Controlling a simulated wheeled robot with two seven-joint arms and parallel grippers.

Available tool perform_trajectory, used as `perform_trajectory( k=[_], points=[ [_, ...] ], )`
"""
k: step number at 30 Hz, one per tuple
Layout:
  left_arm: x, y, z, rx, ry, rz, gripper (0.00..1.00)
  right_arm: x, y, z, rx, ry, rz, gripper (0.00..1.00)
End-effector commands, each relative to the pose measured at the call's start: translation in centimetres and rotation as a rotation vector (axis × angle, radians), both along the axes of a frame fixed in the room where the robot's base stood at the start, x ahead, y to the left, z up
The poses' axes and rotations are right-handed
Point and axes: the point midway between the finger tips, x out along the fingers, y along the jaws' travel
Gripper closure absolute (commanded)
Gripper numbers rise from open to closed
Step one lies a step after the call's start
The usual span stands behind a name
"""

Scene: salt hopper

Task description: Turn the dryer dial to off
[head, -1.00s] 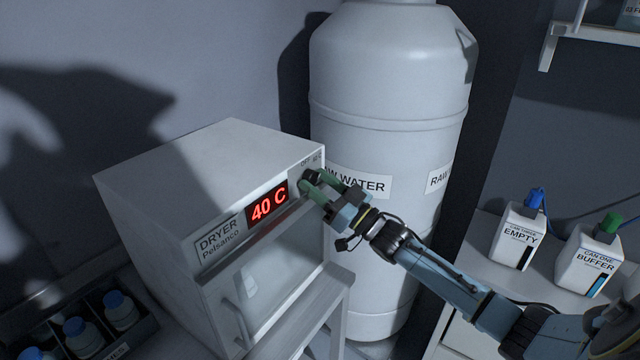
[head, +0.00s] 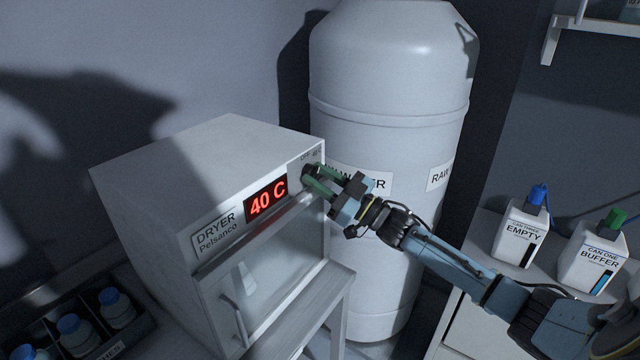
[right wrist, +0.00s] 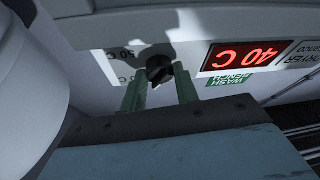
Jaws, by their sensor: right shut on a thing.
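The white dryer (head: 160,185) stands at the left of centre in the head view, its red display (head: 267,199) reading 40 C. Its black dial (right wrist: 159,68) shows in the right wrist view, on the panel beside the display. My right gripper (head: 309,179) is at the dial, its two green fingers on either side of it and shut on it. The fingers and shadow hide most of the dial in the head view. The dial's exact setting is hard to read. My left gripper is not in view.
A large white raw water tank (head: 385,90) stands close behind the dryer's right side. Blue-capped bottles (head: 116,307) sit in a dark crate at the lower left.

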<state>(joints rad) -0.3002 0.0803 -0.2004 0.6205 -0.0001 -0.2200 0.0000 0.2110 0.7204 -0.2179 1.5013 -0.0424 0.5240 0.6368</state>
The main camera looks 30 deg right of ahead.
Motion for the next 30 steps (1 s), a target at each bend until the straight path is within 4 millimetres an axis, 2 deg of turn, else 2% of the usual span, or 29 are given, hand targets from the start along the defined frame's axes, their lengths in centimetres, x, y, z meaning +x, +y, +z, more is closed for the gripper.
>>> perform_trajectory(
  k=[6,15,30],
  points=[
    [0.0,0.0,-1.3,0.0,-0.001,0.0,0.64,0.1,-0.2,-0.1,-0.186,-0.077,0.001,0.93],
    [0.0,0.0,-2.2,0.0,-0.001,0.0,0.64,0.1,-0.3,0.1,-0.398,-0.164,0.0,0.93],
    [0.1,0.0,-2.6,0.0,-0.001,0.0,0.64,0.1,-0.4,0.2,-0.545,-0.225,0.001,0.93]
  ],
)
